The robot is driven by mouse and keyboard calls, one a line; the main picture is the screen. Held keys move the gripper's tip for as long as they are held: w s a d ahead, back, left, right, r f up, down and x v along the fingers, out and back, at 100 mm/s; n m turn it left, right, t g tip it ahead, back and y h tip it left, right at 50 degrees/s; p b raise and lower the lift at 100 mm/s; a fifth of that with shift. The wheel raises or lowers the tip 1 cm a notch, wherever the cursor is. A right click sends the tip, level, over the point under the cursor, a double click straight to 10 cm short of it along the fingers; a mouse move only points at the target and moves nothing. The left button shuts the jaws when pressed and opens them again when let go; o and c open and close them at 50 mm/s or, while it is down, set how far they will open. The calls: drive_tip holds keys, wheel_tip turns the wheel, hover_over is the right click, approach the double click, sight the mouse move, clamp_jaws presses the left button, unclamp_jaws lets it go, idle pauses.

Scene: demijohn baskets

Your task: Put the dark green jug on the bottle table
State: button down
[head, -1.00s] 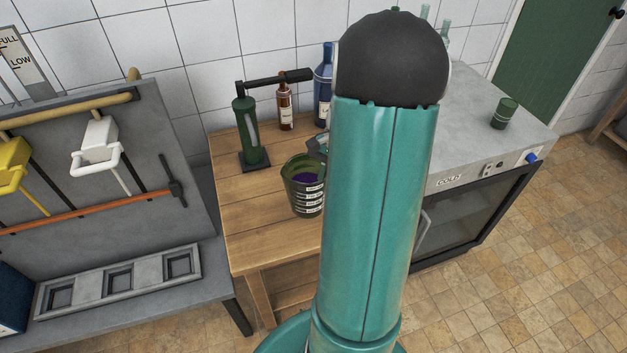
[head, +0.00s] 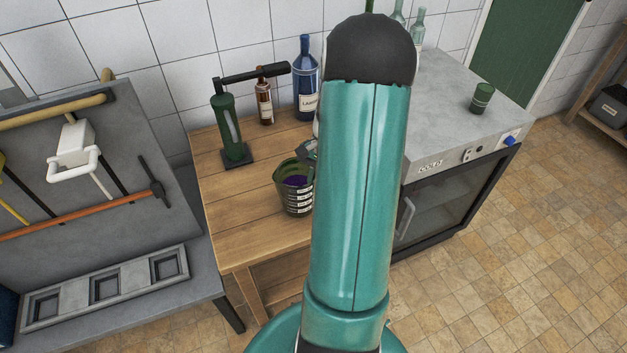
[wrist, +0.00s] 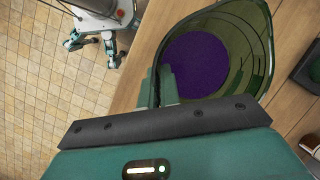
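The dark green jug (head: 284,181) is see-through, has white label bands and holds purple liquid. In the head view it appears over the wooden bottle table (head: 240,240); I cannot tell whether its base touches the top. In the wrist view I look down into the jug (wrist: 235,30). My gripper (wrist: 160,86) is at the jug's near left side, its fingers close together at the rim, and appears shut on it. In the head view my arm hides most of the gripper (head: 308,150) and the jug's right side.
A green pump (head: 230,130), a brown bottle (head: 264,103) and a blue bottle (head: 306,85) stand along the table's back. A grey-topped cooler (head: 445,100) with a green cup (head: 482,98) stands right. A grey tool rack (head: 110,160) is left. Bare tabletop shows left of the jug.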

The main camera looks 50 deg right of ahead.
drive_tip(key=c, duration=1.6)
unclamp_jaws()
drive_tip(key=v, duration=1.2)
drive_tip(key=w+a+r+n+h, duration=0.1)
drive_tip(key=w+a+r+n, duration=0.15)
drive_tip(key=a, duration=0.25)
drive_tip(key=w+a+r+n+h, duration=0.1)
drive_tip(key=a+r, duration=0.3)
drive_tip(key=s+a+r+n+t, duration=0.2)
drive_tip(key=a+n, duration=0.2)
drive_tip(key=a, duration=0.5)
drive_tip(key=s+a+r+n+t+h, duration=0.1)
drive_tip(key=s+a+r+n+t, duration=0.1)
drive_tip(key=a, duration=0.7)
drive_tip(key=s+a+r+n+t+h, duration=0.1)
drive_tip(key=s+a+r+n, duration=0.2)
drive_tip(key=a+n, duration=0.3)
drive_tip(key=shift+s+a+r+n+t, duration=0.1)
drive_tip(key=shift+a+n+t, duration=0.1)
drive_tip(key=shift+a, duration=0.85)
drive_tip(key=shift+a+r+n+t, duration=0.1)
drive_tip(key=shift+a+n+t, duration=0.1)
drive_tip(key=shift+a, duration=0.85)
